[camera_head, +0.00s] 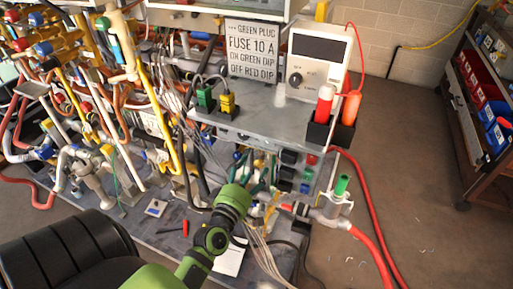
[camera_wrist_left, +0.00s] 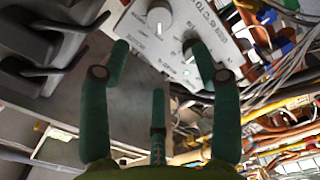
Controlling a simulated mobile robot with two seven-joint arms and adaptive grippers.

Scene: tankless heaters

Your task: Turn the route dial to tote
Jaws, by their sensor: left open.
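My left gripper (camera_head: 257,167) reaches in from the bottom and is open and empty below the grey shelf. In the left wrist view its teal fingers (camera_wrist_left: 158,72) are spread apart. Beyond the fingertips is a pale panel (camera_wrist_left: 215,72) with printed lettering, tilted in the picture. A round grey knob (camera_wrist_left: 159,14) with a white mark sits on this panel, apart from the fingers. I take it for the route dial, but its label is too small to read. In the head view I cannot make out this panel. My right gripper is not in view.
The grey shelf (camera_head: 262,118) holds green and yellow plugs (camera_head: 226,101) and a white meter box (camera_head: 316,55). Pipes and cables crowd the left. A red hose (camera_head: 372,205) runs down the right. A cart with bins (camera_head: 484,95) stands far right; floor between is mostly clear.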

